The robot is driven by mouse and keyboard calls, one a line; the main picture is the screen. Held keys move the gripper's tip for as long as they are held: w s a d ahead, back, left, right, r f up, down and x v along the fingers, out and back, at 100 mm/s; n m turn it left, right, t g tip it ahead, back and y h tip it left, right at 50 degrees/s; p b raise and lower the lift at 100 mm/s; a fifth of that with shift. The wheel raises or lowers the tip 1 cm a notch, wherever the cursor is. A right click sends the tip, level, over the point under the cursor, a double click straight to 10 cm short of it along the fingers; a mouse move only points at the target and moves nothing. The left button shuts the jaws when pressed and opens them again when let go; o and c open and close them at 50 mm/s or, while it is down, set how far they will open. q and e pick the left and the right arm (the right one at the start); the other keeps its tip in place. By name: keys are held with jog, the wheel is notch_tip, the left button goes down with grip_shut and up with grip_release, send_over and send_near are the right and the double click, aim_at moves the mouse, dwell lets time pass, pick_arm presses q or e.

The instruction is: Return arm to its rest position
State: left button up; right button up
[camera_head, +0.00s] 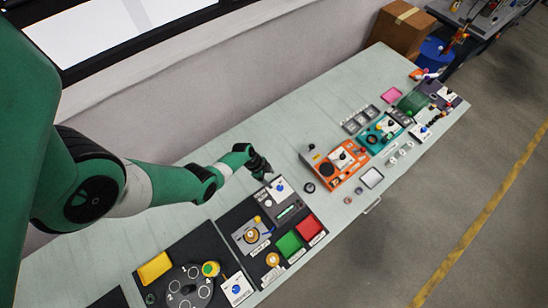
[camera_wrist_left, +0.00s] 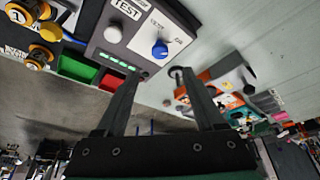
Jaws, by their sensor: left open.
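My left gripper (camera_head: 264,172) is at the end of the green arm that reaches in from the left, over the table (camera_head: 235,145). In the left wrist view its two dark fingers (camera_wrist_left: 161,76) stand apart with nothing between them. It is close to the grey test box (camera_head: 281,189) with a blue knob, just behind and left of it in the head view. In the left wrist view the test box (camera_wrist_left: 130,35) is just beyond the fingers, its lit green bar showing. Whether they touch cannot be told. My right gripper is in neither view.
A red tray (camera_head: 309,228) and a green tray (camera_head: 289,244) lie on a dark panel. A round numbered dial (camera_head: 190,288) is at the near left. An orange device (camera_head: 336,168) stands further right. Bare table lies along the wall side.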

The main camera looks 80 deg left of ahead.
pick_arm(q)
jog(key=shift+s+a+r, duration=0.1)
jog(key=shift+s+r, duration=0.15)
jog(key=shift+r, duration=0.3)
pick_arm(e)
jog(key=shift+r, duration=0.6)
